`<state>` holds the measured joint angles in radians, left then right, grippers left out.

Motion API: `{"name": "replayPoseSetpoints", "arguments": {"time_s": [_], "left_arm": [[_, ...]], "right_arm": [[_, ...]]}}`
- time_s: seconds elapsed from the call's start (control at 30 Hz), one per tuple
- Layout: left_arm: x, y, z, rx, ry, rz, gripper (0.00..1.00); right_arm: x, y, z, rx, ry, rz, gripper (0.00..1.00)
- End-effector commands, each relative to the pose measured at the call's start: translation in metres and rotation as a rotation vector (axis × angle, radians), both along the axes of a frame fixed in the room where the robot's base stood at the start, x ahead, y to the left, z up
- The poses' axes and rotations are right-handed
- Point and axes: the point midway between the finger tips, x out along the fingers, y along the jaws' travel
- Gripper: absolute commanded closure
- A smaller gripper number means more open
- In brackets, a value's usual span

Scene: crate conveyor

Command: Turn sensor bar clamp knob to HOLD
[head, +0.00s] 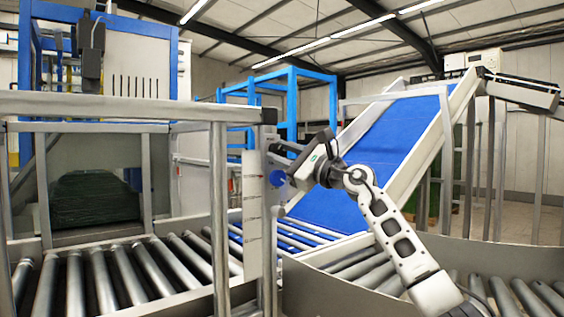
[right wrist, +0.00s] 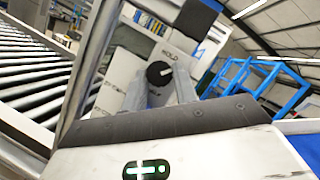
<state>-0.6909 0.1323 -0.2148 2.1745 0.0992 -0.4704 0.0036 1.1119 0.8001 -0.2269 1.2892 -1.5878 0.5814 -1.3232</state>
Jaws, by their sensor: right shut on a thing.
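The clamp knob (right wrist: 159,74) is a round black knob with a short white pointer mark, on a pale panel (right wrist: 122,71) in the right wrist view. The mark points right and slightly up. The word HOLD is printed on the panel just above the knob. My right gripper (right wrist: 161,89) has its two grey fingers on either side of the knob and is shut on it. In the head view my right gripper (head: 279,163) reaches to the post at the conveyor's side; the knob cannot be made out there. My left gripper is not in view.
A grey metal frame (head: 218,190) and roller conveyor (head: 120,275) lie to the left. A blue inclined belt (head: 385,140) rises behind my right arm. A curved roller section (head: 365,272) runs beneath it. A dark square part (right wrist: 195,17) sits above the knob.

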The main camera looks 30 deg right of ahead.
Motion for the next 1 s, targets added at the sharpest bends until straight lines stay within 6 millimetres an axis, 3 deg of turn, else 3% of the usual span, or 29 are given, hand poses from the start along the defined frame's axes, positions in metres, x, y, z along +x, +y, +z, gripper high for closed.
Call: {"name": "replayPoseSetpoints", "arguments": {"time_s": [0.5,1.0], "left_arm": [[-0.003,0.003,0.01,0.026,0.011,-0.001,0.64],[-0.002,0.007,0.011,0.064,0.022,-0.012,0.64]], "right_arm": [[0.0,-0.003,0.007,-0.465,-0.036,-0.001,0.94],[0.0,-0.003,0.007,-0.688,-0.057,-0.002,0.94]]}}
